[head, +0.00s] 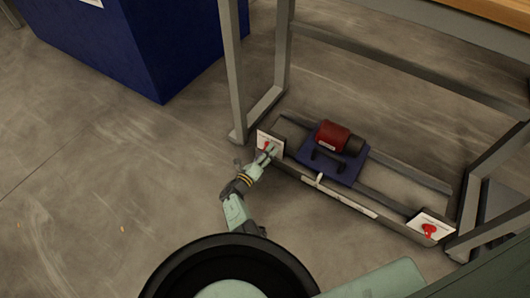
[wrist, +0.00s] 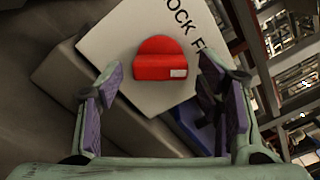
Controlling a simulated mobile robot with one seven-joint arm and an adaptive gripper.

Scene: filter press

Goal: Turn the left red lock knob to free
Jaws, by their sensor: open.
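The left red lock knob (wrist: 157,62) sits on a white plate (wrist: 103,48) with black lettering, partly readable as "OCK F". In the wrist view the knob has a rounded top, a flat bar-like lower edge and a small white mark at its right. My gripper (wrist: 160,76) is open, with one purple-padded finger on each side of the knob and visible gaps to both. In the head view my gripper (head: 265,159) is at the left plate (head: 272,142), where the knob is mostly hidden.
A right red knob (head: 429,230) is on another white plate at the far end of the rail. A red motor (head: 336,137) on a blue base (head: 336,169) stands between them. Grey frame legs (head: 234,70) rise close behind. A blue cabinet (head: 130,45) stands upper left; floor at left is mostly clear.

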